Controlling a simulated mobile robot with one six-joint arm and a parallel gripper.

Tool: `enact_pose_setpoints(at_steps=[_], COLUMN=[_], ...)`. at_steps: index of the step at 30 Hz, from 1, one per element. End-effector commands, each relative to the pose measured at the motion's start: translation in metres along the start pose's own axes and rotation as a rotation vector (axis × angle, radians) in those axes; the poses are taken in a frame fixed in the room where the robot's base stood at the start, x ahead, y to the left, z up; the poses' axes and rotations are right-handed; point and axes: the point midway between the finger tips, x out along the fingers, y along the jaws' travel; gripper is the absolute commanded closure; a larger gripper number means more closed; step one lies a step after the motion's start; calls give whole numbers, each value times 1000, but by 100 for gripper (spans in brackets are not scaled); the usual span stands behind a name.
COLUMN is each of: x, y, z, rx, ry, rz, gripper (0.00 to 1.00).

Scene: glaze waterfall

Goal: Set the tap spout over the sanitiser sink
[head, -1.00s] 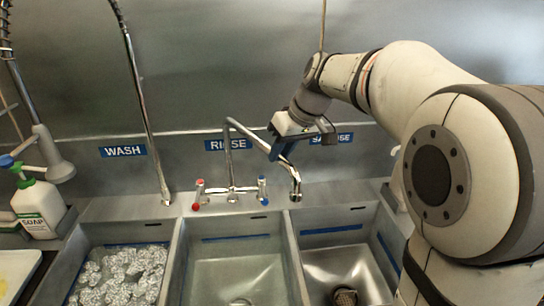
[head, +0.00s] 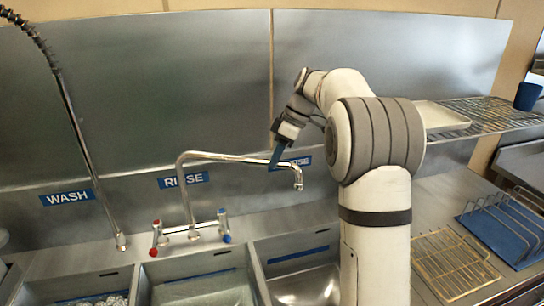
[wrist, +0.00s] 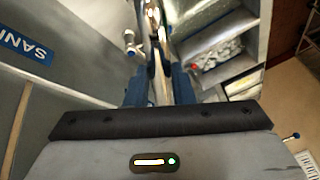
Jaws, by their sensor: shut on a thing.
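The chrome tap spout (head: 228,157) rises from the tap body between the red and blue handles and runs right, nearly along the back wall. Its downturned tip (head: 298,183) appears above the sanitiser sink (head: 305,285), the right-hand basin. My gripper (head: 277,157) is shut on the spout near that tip. In the wrist view the spout (wrist: 160,65) runs between my two blue fingers (wrist: 160,92). The sanitise label (head: 300,161) is partly hidden behind my gripper. My arm covers the sanitiser sink's right side.
The rinse sink (head: 205,285) is in the middle, under the rinse label (head: 183,180). The wash sink shows foam (head: 110,301) at left. A hanging spray hose (head: 70,115) stands left. A wire rack (head: 452,265) and blue rack (head: 505,228) lie right of my arm.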

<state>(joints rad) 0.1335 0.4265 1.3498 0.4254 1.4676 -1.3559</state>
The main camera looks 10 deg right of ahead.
Motion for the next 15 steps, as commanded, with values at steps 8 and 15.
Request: enact_pose_setpoints(at_steps=[8,15], x=[-1,-2], y=[2,3], z=[2,3], rx=[1,5], ry=[7,8], rz=[0,2], gripper=[100,69])
